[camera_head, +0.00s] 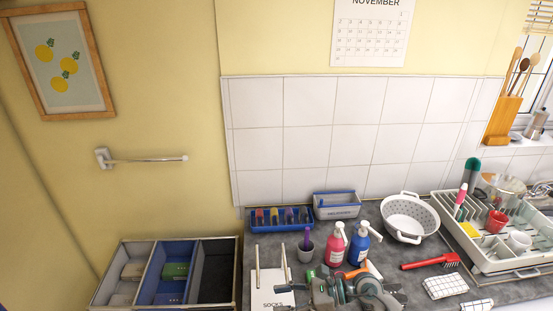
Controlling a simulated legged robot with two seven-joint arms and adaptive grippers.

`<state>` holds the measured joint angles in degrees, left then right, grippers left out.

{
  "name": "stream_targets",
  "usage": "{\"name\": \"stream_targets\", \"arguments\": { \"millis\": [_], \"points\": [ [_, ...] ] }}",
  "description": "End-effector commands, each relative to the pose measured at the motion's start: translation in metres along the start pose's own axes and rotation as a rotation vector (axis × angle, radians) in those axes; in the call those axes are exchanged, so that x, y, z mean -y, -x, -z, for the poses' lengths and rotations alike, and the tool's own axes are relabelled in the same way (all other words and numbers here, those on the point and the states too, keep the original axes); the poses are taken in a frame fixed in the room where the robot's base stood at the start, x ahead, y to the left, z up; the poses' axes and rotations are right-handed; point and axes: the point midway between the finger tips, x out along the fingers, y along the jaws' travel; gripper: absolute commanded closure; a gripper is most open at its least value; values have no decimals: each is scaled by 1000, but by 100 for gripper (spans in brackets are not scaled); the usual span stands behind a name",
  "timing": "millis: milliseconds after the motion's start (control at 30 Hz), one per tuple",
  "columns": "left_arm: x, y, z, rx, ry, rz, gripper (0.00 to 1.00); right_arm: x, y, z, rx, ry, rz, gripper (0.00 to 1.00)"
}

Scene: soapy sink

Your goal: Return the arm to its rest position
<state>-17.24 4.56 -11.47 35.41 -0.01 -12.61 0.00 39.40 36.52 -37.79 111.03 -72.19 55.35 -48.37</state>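Grey mechanical parts of my grippers show at the bottom edge, low in the middle, over the front of the dark counter (392,257). I take the left part as my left gripper (320,293) and the right part as my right gripper (374,290). They are close together and overlap in the picture, and the arms behind them are cut off. Whether the fingers are open or shut does not show clearly. I see no object clearly held. A green item and an orange item show just behind them, partly hidden.
A pink bottle (336,245) and a blue bottle (359,244) stand just behind the grippers. A white colander (408,218), red brush (430,262) and dish rack (477,245) are to the right.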

Motion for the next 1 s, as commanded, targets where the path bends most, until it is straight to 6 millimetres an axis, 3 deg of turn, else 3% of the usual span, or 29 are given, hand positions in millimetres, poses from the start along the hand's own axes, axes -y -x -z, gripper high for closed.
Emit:
{"name": "stream_targets", "arguments": {
  "millis": [67,133,200,267,367,467,500,633,667,800,1000],
  "points": [
    [0,0,0,0,0,0,60,-4,-8,-34,306,-225,65,54],
    [0,0,0,0,0,0,60,5,3,-57,565,-450,134,54],
    [0,0,0,0,0,0,60,21,27,-63,810,-698,210,54],
    [0,0,0,0,0,0,60,36,52,-52,1009,-923,283,54],
    [0,0,0,-1,0,0,60,54,95,-2,1318,-1316,423,54],
    [0,0,1,-1,0,0,60,50,127,76,1585,-1702,593,54],
    [0,0,1,-1,0,0,60,41,135,108,1673,-1841,663,54],
    [0,0,2,-3,0,0,60,-10,146,201,1897,-2231,911,54],
    [0,0,2,-3,0,0,60,-23,147,217,-1913,2276,-955,54],
    [0,0,2,-3,0,0,60,-86,143,272,-1631,2038,-963,54],
    [0,0,2,-4,0,0,60,-162,134,310,-1361,1792,-975,54]
  ]
}}
